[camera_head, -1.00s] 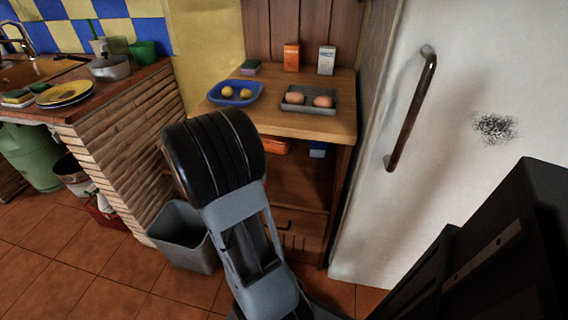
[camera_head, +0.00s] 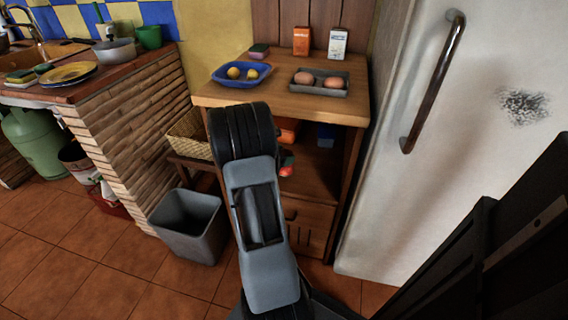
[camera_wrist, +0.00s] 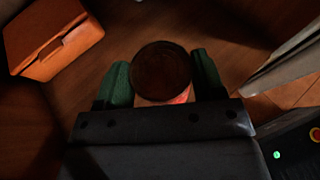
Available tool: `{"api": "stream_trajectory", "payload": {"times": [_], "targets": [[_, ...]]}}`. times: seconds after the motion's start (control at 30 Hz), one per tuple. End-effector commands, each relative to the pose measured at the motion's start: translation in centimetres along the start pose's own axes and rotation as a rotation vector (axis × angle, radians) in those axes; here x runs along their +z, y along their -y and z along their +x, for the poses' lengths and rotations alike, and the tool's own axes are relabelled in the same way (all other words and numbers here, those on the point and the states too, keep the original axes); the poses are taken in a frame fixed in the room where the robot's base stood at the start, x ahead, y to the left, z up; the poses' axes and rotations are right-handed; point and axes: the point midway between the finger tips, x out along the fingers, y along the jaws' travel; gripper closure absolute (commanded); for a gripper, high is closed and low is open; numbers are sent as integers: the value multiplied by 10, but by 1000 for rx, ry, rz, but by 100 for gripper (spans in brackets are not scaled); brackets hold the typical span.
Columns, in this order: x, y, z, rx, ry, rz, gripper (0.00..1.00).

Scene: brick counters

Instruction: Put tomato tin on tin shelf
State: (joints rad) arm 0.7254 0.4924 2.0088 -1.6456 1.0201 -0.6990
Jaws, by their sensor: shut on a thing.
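In the wrist view, my gripper (camera_wrist: 160,82) has its green fingers on both sides of a round tin. The tin (camera_wrist: 161,66) shows a dark round top and a bit of red on its side. In the head view my arm hides most of the gripper. A red patch (camera_head: 287,170), which looks like the tin, shows just right of the arm, inside the open compartment of the wooden cabinet. The shelf board (camera_head: 318,180) of that compartment is partly visible. I cannot tell whether the tin touches it.
An orange box (camera_wrist: 52,40) lies near the gripper in the wrist view. A blue thing (camera_head: 325,134) stands at the back of the compartment. The cabinet top (camera_head: 283,103) holds a blue dish and an egg tray. A grey bin (camera_head: 188,228) stands left; the fridge (camera_head: 430,190) is right.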

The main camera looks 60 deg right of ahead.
Motion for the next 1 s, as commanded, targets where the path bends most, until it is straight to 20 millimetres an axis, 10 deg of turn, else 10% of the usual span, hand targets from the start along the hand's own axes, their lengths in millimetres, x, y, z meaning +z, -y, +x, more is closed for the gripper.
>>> {"api": "stream_trajectory", "payload": {"times": [0.7, 0.73, 1.0], "targets": [[-36, -2, 21, 0, 1, 0, 70], [-37, -2, 21, 0, 0, 0, 36], [-36, -2, 20, 0, -1, -1, 12]]}}
